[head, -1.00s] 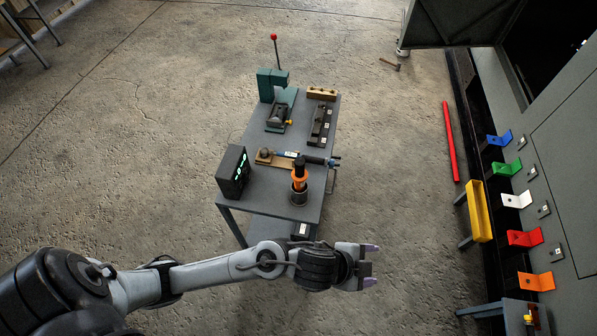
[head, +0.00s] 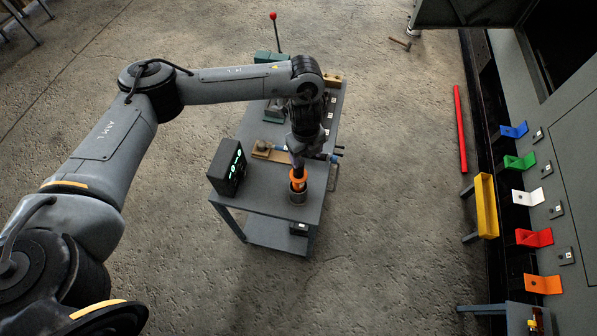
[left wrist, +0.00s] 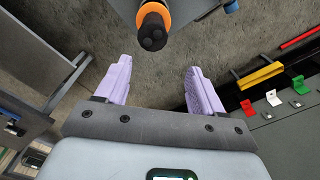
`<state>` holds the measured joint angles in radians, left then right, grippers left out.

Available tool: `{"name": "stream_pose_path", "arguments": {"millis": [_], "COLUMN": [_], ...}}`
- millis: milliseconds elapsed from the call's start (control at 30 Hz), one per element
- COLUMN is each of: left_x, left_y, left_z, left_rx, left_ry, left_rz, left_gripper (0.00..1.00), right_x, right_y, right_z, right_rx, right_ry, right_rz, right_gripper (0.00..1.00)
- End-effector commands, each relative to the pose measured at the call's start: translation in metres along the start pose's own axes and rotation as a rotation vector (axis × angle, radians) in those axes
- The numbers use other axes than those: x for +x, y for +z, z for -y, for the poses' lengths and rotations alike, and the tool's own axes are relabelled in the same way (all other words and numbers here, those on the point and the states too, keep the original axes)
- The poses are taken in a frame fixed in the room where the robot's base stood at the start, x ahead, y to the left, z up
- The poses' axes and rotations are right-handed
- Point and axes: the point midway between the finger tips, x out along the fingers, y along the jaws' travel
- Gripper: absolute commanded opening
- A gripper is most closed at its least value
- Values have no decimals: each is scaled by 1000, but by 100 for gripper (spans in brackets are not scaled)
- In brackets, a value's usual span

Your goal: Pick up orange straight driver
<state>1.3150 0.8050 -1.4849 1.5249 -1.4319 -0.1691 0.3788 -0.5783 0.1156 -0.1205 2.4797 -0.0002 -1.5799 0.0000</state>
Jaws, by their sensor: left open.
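In the left wrist view the driver's black top and orange collar (left wrist: 152,25) show near the top edge. The driver shows beyond the fingertips. My right gripper is not in view.
A black display box (head: 227,167) stands left of the driver. My left arm covers much of the table's back. A yellow tray (head: 486,206) and coloured brackets (head: 534,237) are at the right.

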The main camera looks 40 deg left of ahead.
Motion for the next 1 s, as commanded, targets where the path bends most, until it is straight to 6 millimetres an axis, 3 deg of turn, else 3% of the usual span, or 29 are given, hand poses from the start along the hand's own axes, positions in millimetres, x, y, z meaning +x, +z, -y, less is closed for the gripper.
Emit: {"name": "stream_pose_path", "arguments": {"millis": [167,400,600,1000], "left_x": [6,38,48,88], "left_y": [16,17,18,20], "left_z": [-7,-8,-8,-16], "left_rx": [-30,-31,-29,-29], "left_ry": [30,31,28,30], "left_rz": [13,12,13,13], "left_gripper": [68,68,68,68], "right_x": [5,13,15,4], "right_y": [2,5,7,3], "right_z": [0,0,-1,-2], "right_rx": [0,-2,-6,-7], "right_ry": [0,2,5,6], "right_rz": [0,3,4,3], "right_gripper": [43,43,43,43]}}
